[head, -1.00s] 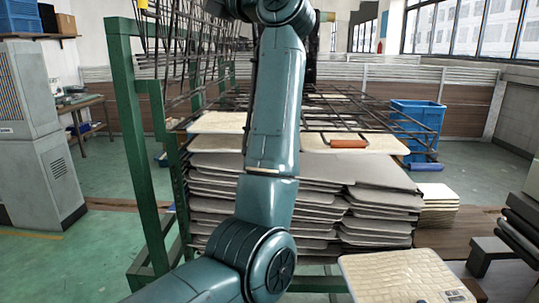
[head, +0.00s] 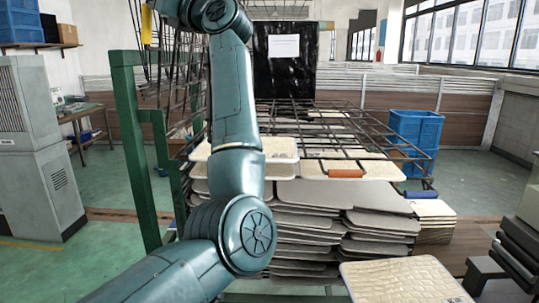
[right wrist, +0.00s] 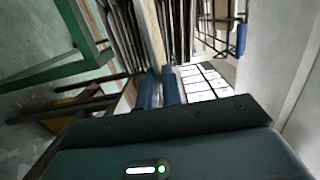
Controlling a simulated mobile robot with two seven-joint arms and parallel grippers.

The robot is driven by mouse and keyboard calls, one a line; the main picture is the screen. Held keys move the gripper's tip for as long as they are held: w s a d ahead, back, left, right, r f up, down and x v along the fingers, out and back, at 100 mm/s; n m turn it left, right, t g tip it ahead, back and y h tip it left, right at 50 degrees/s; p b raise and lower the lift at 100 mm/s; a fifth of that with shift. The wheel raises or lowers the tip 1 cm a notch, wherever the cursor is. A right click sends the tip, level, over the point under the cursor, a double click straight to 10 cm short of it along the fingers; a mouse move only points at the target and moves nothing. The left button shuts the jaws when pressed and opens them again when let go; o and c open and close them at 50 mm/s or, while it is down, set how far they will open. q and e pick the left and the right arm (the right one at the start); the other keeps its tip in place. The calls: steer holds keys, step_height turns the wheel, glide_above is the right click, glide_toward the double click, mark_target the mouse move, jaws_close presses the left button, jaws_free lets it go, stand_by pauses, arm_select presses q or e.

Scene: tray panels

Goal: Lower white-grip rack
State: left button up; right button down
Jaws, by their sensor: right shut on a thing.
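In the right wrist view my right gripper (right wrist: 160,87) has its two blue fingers close together around the white-grip rack; the grip itself is mostly hidden between them. A pale bar (right wrist: 153,40) runs away beyond the fingertips. In the head view one teal arm of mine rises on the left, and its hand is cut off by the top edge. Wire racks (head: 178,95) stand upright beside the green frame (head: 130,140) there. My left gripper does not show.
A lowered wire rack with an orange grip (head: 346,173) lies over stacked trays (head: 335,235). A blue grip (head: 421,194) lies to its right. A yellow grip (head: 146,18) is at upper left. A blue crate (head: 415,135) stands behind; a beige tray (head: 385,285) lies in front.

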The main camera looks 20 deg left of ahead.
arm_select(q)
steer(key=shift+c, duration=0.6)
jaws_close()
